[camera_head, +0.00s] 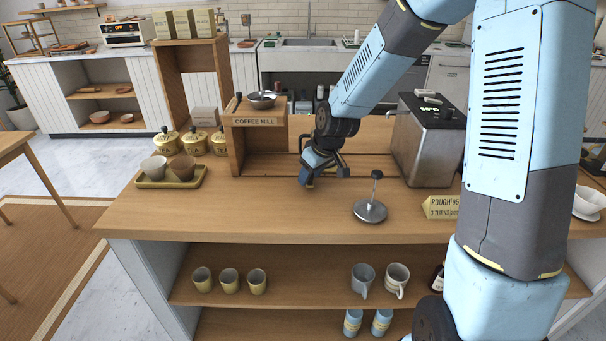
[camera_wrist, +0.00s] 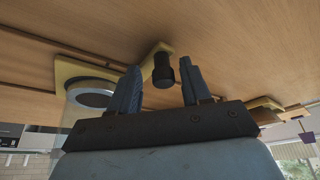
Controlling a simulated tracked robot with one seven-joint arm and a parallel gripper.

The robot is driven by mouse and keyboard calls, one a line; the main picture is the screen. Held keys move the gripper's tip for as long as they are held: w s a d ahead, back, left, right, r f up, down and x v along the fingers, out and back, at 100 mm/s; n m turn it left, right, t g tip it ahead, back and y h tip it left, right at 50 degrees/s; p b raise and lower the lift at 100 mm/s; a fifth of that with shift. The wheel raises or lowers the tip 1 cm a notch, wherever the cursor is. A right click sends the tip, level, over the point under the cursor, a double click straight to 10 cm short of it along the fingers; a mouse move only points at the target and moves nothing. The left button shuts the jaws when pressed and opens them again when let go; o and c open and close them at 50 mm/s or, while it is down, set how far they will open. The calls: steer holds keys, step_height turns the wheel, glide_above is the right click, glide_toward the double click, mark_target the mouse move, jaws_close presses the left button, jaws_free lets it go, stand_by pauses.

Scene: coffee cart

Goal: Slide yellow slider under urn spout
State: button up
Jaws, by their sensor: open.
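The yellow slider (camera_wrist: 68,72) shows in the wrist view as a flat yellow piece with a round grey disc and an upright dark knob (camera_wrist: 162,72). My gripper (camera_wrist: 161,65) is open, with one finger on each side of the knob; a gap shows on both sides. In the head view my gripper (camera_head: 322,174) is low over the counter, between the coffee mill stand and the urn. I cannot make out the slider there. The metal urn (camera_head: 428,150) stands to the right of my gripper; its small spout faces left.
The coffee mill stand (camera_head: 257,122) is left of my gripper. A plunger with a round metal base (camera_head: 370,211) stands in front, near a yellow sign (camera_head: 441,206). A tray (camera_head: 146,184) with two cups is at left.

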steer(key=shift+s, duration=0.1)
steer(key=v, duration=1.3)
steer(key=shift+r, duration=0.3)
steer(key=shift+w+a+g+h, duration=1.5)
steer(key=shift+w+a+g, duration=0.2)
steer(key=shift+w+a, duration=0.1)
step_height(320, 180, down, 13)
steer(key=shift+r, duration=0.15)
steer(key=shift+c, duration=0.4)
jaws_close()
